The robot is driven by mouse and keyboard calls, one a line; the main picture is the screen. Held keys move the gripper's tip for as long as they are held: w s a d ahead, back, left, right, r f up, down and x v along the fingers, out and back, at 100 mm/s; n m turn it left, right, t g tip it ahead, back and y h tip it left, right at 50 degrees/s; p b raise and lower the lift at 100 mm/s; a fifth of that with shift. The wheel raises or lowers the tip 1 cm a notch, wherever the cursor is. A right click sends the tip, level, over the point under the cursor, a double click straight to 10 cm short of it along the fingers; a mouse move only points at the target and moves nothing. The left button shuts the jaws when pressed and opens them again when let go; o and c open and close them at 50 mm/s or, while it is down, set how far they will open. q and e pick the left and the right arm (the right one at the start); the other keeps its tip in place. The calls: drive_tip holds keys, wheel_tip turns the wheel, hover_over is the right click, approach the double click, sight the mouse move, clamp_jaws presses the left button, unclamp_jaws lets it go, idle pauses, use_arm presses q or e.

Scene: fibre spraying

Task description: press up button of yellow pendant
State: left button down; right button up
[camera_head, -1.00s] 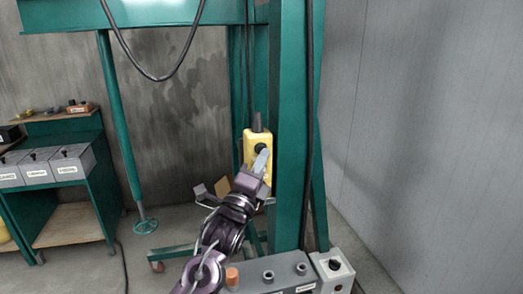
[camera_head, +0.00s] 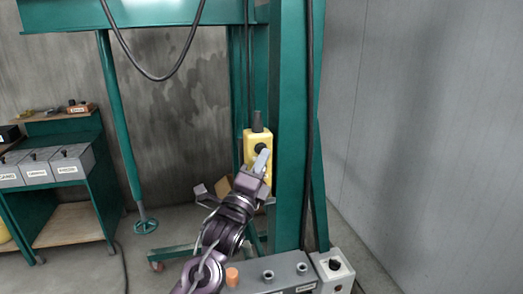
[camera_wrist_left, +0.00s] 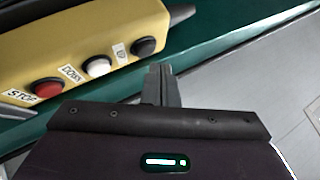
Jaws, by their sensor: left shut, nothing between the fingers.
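The yellow pendant (camera_head: 251,141) hangs upright in front of the green column in the head view. In the left wrist view the yellow pendant (camera_wrist_left: 80,40) shows a red button (camera_wrist_left: 47,87) labelled STOP, a white button (camera_wrist_left: 98,67) labelled DOWN, and a black button (camera_wrist_left: 144,47) beside a small label too small to read surely. My left gripper (camera_head: 262,160) is shut and empty, its tips in front of the pendant's face, just below its dark upper button in the head view. In the wrist view the shut fingers (camera_wrist_left: 160,80) point at the black button; whether they touch it I cannot tell.
The green column (camera_head: 290,130) stands right behind the pendant. A grey box with knobs (camera_head: 275,272) lies below right. A green shelf (camera_head: 75,200) with grey bins stands at left. A black cable hangs above. The grey wall at right is bare.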

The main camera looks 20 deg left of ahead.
use_arm(q)
drive_tip(key=shift+w+a, duration=0.1)
idle(0.7)
drive_tip(key=shift+w+a, duration=0.15)
drive_tip(key=shift+w, duration=0.1)
drive_tip(key=shift+w+a, duration=0.35)
drive_tip(key=shift+w, duration=0.15)
idle(1.1)
drive_tip(key=shift+s+d, duration=0.1)
idle(0.4)
drive_tip(key=shift+s+d, duration=0.5)
drive_tip(key=shift+s, duration=0.3)
drive_tip(key=s+d, duration=0.1)
drive_tip(key=s, duration=0.1)
drive_tip(key=s+d, duration=0.1)
drive_tip(key=s, duration=0.1)
drive_tip(key=shift+d, duration=0.4)
idle(0.4)
